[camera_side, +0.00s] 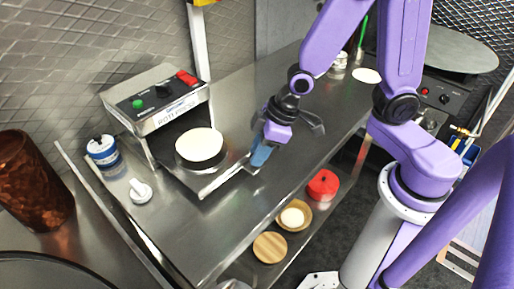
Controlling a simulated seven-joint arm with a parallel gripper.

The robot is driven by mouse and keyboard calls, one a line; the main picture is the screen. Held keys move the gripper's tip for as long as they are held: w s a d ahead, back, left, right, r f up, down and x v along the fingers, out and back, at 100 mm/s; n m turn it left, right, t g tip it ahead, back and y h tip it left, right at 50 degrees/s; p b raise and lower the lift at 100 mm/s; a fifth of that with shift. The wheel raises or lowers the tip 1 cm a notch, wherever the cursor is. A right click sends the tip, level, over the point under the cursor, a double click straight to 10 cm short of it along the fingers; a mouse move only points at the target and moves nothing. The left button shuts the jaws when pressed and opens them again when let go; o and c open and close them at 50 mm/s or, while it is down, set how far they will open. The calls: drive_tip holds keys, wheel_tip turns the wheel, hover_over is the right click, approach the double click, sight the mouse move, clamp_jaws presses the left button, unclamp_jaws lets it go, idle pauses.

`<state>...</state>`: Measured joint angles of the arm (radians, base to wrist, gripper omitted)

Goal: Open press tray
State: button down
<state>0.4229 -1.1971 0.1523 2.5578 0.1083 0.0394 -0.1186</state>
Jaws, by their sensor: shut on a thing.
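The press (155,103) is a steel box on the left of the steel counter, with a green and a red button on top. Its press tray (212,184) sticks out of the front toward the lower right. A pale round disc of dough (199,145) sits on a dark round plate on the tray. My gripper (262,157) is at the right end of the tray and is shut on a blue handle there. The gripper's fingers partly hide the handle.
A blue-and-white jar (102,150) and a white knobbed tool (141,190) stand left of the tray. Below the counter's front edge are a red pot (323,185), a bowl (294,215) and a wooden lid (270,247). The counter right of the gripper is mostly clear.

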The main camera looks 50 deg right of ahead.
drive_tip(key=c, duration=0.9)
unclamp_jaws()
drive_tip(key=v, duration=1.7)
drive_tip(key=shift+r, duration=0.2)
drive_tip(key=shift+s, duration=0.1)
drive_tip(key=s+d+f+n+g+h, duration=0.1)
drive_tip(key=s+f, duration=0.1)
drive_tip(key=s, duration=0.1)
drive_tip(key=s+d+f+n+g+h, duration=0.1)
drive_tip(key=s+d+f, duration=0.1)
drive_tip(key=s+f, duration=0.1)
drive_tip(key=s+d+f+n+g, duration=0.1)
drive_tip(key=s+f, duration=0.1)
drive_tip(key=s, duration=0.3)
drive_tip(key=shift+s+d+f+n+h, duration=0.2)
drive_tip(key=shift+f+n+h, duration=0.1)
drive_tip(key=shift+f+h, duration=0.1)
